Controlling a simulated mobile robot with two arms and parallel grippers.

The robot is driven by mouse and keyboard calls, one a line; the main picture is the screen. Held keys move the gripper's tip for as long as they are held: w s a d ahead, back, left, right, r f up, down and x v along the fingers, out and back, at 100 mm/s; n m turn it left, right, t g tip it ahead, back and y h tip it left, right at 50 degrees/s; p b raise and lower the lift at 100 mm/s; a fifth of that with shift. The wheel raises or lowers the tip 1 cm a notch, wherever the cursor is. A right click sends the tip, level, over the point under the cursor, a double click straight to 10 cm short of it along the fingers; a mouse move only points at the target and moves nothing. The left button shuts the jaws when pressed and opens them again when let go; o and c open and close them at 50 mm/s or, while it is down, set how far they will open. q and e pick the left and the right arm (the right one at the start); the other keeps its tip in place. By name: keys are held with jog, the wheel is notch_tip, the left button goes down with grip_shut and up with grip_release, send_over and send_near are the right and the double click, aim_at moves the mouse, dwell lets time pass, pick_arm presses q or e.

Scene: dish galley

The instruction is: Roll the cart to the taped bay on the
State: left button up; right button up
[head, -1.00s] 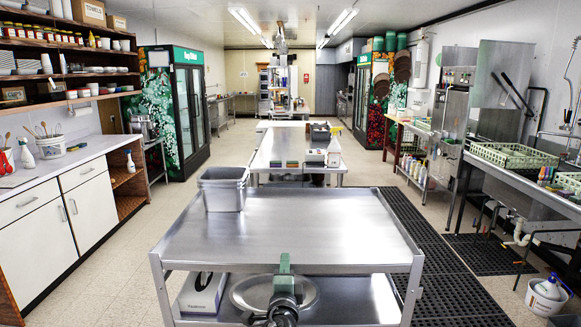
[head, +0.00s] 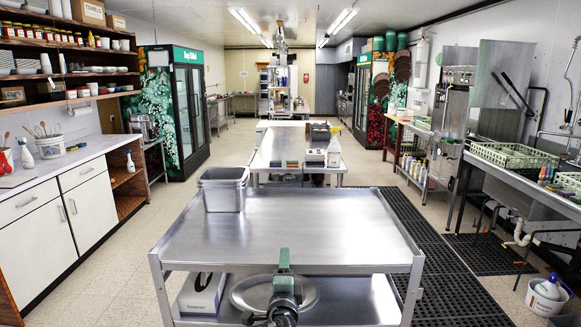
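The steel cart (head: 300,232) stands directly before me, with a flat top and a lower shelf (head: 345,300). One of my grippers (head: 284,262), with a green part on it, is at the middle of the cart's near edge. I see it from behind, so whether its fingers are open or shut around the edge is hidden. I cannot tell which arm it belongs to; no second gripper is distinct. A grey bin (head: 223,190) stands on the cart top at the far left corner. No taped bay is visible.
A second steel table (head: 265,175) stands just beyond the cart. A white counter (head: 70,205) lines the left. Black mats (head: 445,270), a sink counter (head: 510,180) and a white bucket (head: 545,297) are on the right. Tiled floor (head: 125,250) is clear left of the cart.

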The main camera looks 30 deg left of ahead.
pick_arm(q)
jog(key=shift+s, duration=0.1)
dwell(0.3)
jog(key=p+v, duration=0.1)
jog(key=v, duration=1.1)
dwell(0.6)
